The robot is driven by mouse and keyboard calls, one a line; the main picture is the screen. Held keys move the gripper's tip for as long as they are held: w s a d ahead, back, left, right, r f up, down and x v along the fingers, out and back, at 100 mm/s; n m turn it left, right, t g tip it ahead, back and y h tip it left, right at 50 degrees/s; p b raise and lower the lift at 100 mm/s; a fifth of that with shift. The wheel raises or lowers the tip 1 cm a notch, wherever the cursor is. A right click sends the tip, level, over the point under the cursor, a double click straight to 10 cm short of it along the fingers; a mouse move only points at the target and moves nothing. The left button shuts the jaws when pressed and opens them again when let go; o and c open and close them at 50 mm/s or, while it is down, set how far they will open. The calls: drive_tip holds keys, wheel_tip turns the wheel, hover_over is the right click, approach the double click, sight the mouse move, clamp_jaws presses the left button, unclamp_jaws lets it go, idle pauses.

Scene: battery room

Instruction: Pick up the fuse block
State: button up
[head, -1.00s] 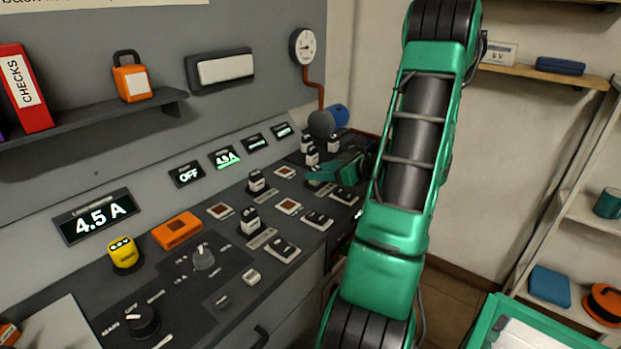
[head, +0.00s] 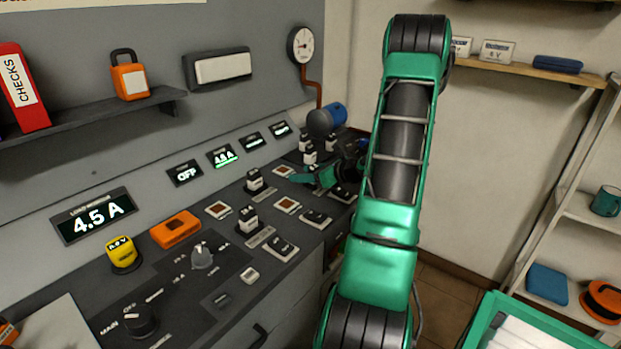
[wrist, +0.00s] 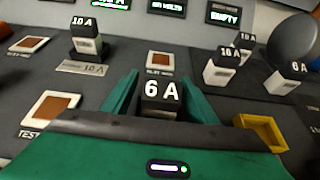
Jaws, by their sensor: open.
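A dark fuse block marked 6 A (wrist: 161,92) stands between the two green fingers of my gripper (wrist: 158,88) in the wrist view. The gripper is open, with a finger on each side of the block; I cannot tell whether either touches it. The block's lower part is hidden by the gripper's body. Other blocks with black tops and white bodies stand on the panel: a 10 A block (wrist: 87,40) at the left, two 10 A blocks at the right, and another 6 A block (wrist: 288,76) at far right. In the head view my gripper (head: 322,178) is low over the panel's far part.
A dark grey ball (wrist: 294,40) stands behind the right-hand blocks. A yellow open frame (wrist: 261,131) lies right of my gripper. Square brown-topped pads (wrist: 50,113) lie at the left. Displays (wrist: 224,14) line the back. A yellow block (head: 122,252) and orange holder (head: 175,230) stand nearer.

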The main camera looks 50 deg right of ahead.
drive_tip(key=c, duration=1.2)
drive_tip(key=shift+r, duration=0.15)
